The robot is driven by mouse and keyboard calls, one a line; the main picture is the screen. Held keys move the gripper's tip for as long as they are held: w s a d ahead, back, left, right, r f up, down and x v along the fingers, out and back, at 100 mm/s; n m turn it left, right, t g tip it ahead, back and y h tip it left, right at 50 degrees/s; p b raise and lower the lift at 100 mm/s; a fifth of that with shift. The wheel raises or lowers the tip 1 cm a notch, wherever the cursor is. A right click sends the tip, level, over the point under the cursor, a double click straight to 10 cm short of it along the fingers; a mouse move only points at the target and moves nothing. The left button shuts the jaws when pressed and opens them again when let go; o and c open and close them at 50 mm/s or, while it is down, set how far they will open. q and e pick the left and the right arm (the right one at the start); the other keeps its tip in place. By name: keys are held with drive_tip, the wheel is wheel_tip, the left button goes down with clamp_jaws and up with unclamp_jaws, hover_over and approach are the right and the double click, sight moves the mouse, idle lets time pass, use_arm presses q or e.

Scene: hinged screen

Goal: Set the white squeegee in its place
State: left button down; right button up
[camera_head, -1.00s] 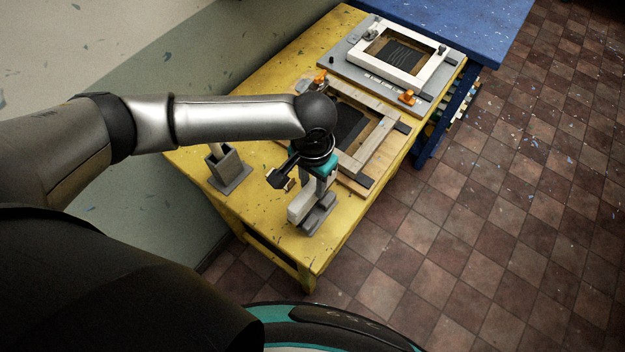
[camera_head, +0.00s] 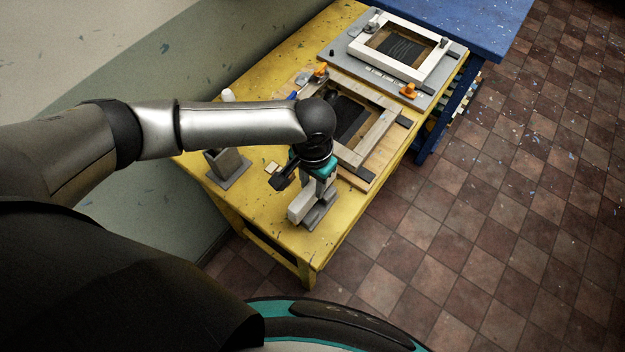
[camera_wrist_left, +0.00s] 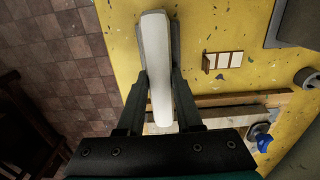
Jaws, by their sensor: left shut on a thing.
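The white squeegee (camera_head: 301,206) is in my left gripper (camera_head: 314,203), above the near end of the yellow table. In the left wrist view the squeegee (camera_wrist_left: 157,65) shows as a long pale bar between the two dark fingers (camera_wrist_left: 160,90), which are closed on its sides. Its lower edge is hidden, so I cannot tell whether it touches the table. A grey open-topped holder (camera_head: 228,164) on a flat base stands left of the gripper, apart from it. My right gripper is not in view.
A wooden frame (camera_head: 372,148) lies just beyond the gripper. A white frame (camera_head: 432,68) on a grey board is farther back. A small tan block with pale squares (camera_wrist_left: 222,60) lies on the yellow table (camera_head: 255,205). Tiled floor borders the table's right edge.

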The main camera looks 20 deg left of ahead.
use_arm(q)
drive_tip(key=shift+f, duration=0.45)
drive_tip(key=c, duration=0.5)
unclamp_jaws()
wheel_tip(320, 180, up, 15)
drive_tip(key=p, duration=0.1)
drive_tip(key=shift+r, duration=0.2)
